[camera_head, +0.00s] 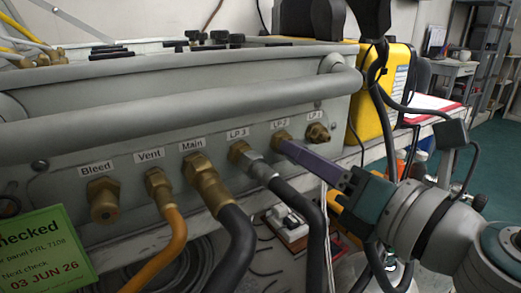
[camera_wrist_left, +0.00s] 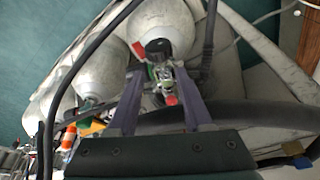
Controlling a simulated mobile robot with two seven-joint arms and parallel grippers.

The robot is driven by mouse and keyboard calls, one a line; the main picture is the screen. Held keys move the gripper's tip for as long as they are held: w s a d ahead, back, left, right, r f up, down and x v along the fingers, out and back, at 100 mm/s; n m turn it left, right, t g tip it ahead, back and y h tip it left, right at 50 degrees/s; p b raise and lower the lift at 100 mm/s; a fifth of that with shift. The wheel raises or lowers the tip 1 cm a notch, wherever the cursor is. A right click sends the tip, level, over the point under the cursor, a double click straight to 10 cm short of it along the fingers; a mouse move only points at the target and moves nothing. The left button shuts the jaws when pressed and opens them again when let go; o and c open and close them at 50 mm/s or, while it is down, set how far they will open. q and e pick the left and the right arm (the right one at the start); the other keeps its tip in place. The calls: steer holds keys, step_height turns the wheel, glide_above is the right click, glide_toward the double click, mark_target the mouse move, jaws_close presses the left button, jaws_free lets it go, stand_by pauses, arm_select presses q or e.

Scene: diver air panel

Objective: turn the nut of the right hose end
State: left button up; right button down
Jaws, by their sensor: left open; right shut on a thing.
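The grey panel (camera_head: 330,95) carries labelled brass ports in the head view. My right gripper (camera_head: 287,147) reaches in from the right, its purple fingers shut at the LP 2 fitting (camera_head: 281,138). The fingers cover most of this fitting, so I cannot tell how the nut or a hose sits there. A grey metal hose end (camera_head: 256,167) with a dark hose is on LP 3, just left of the fingers. LP 1 (camera_head: 318,133) has a brass fitting without a visible hose.
A thick black hose (camera_head: 236,235) hangs from Main and an orange hose (camera_head: 172,240) from Vent. A green tag (camera_head: 45,250) hangs at lower left. A yellow case (camera_head: 372,115) stands behind the panel's right end. Pale cylinders (camera_wrist_left: 160,25) lie ahead of my left gripper.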

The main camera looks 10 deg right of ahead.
arm_select(q)
steer(key=shift+a, duration=0.1)
arm_select(e)
steer(key=shift+m, duration=0.3)
stand_by(0.3)
